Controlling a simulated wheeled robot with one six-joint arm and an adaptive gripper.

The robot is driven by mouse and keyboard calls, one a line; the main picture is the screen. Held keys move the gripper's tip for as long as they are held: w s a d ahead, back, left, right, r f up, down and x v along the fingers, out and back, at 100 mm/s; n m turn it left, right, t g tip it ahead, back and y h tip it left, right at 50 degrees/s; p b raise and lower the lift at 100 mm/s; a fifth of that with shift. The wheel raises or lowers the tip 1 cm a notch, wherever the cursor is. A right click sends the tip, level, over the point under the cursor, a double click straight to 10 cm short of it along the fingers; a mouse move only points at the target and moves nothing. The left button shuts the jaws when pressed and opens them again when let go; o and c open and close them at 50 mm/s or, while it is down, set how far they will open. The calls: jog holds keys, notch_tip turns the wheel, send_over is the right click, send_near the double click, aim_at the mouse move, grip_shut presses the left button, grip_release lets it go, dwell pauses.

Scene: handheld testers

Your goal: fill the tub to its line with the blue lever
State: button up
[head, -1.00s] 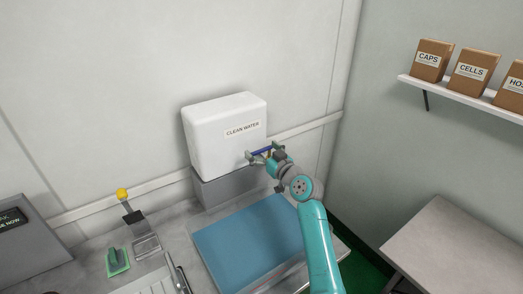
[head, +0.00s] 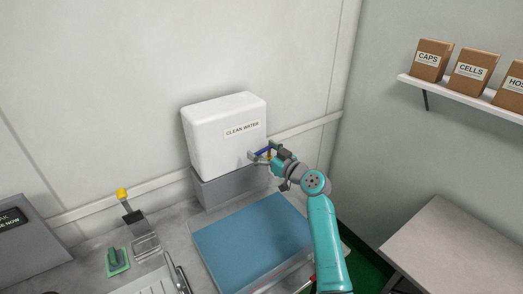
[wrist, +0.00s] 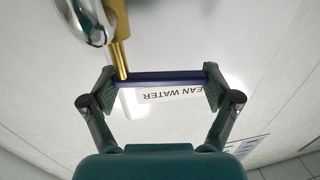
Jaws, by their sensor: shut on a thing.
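The blue lever (wrist: 160,77) is a dark blue bar on a brass stem (wrist: 120,48), at the front of the white tank marked CLEAN WATER (head: 220,150). My gripper (wrist: 160,82) is shut on the lever, one finger at each end of the bar. In the head view my gripper (head: 264,154) is at the tank's lower right. Below the tank is the tub (head: 250,245), a wide rectangle showing blue inside a pale, clear-looking rim. A bit of red shows at its front right, partly behind my arm. I cannot tell the water level against a line.
A grey block (head: 225,188) supports the tank. Left on the counter are a yellow-knobbed device (head: 135,218), a green-based item (head: 117,260) and a grey display box (head: 25,240). A shelf of cartons (head: 471,68) hangs right, above a bare grey table (head: 465,240).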

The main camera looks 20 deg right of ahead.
jog(key=n+g+y, duration=0.2)
jog(key=y, duration=0.1)
jog(key=n+g+y, duration=0.1)
jog(key=shift+s+d+r, duration=0.1)
jog(key=shift+s+d, duration=0.2)
jog(key=shift+d, duration=0.05)
jog(key=shift+s+d+n+g+y, duration=0.15)
jog(key=shift+s+n+g+y, duration=0.05)
jog(key=shift+n+g+y, duration=0.85)
jog(key=shift+s+d+n+g+y, duration=0.15)
jog(key=shift+n+g+y, duration=0.8)
jog(key=shift+g, duration=0.2)
jog(key=o, duration=1.4)
jog(key=shift+o, duration=0.2)
jog(key=v, duration=1.2)
jog(key=shift+d, duration=0.1)
